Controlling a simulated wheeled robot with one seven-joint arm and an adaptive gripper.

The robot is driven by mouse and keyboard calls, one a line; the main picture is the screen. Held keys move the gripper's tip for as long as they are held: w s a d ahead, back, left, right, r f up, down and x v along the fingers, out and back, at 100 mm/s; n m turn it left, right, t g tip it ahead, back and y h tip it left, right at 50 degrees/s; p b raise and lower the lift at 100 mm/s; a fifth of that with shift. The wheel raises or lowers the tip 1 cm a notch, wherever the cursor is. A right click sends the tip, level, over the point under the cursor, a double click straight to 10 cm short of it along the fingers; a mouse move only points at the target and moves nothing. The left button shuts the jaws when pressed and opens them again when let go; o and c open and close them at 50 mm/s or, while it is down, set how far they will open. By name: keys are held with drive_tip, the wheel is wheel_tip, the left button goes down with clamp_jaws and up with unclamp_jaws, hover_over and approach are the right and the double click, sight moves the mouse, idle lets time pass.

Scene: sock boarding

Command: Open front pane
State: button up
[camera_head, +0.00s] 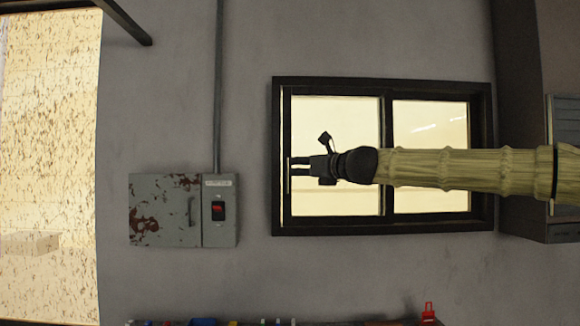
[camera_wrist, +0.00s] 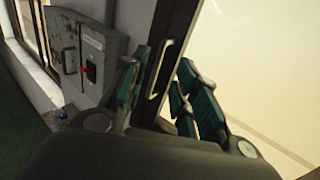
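A dark-framed window (camera_head: 383,84) with two bright panes is set in the grey wall. The left pane (camera_head: 335,120) has a thin upright handle (camera_head: 290,188) at its left edge. My gripper (camera_head: 300,166) is in front of that edge, with its fingertips at the handle. In the wrist view my gripper (camera_wrist: 160,100) has its green-padded fingers apart, with the pale handle (camera_wrist: 163,62) and dark frame showing between them. I cannot tell whether a finger touches the handle. My arm hides part of both panes.
A rusty grey electrical box (camera_head: 165,210) with a red switch (camera_head: 218,210) is on the wall left of the window; it also shows in the wrist view (camera_wrist: 85,50). A dark cabinet (camera_head: 520,130) stands at right. Small items, including a red one (camera_head: 428,312), line the bottom edge.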

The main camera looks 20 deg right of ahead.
sight(290, 167)
drive_tip(key=shift+p+x, duration=0.75)
drive_tip(key=shift+x, duration=2.25)
drive_tip(key=shift+d+f, duration=0.1)
clamp_jaws()
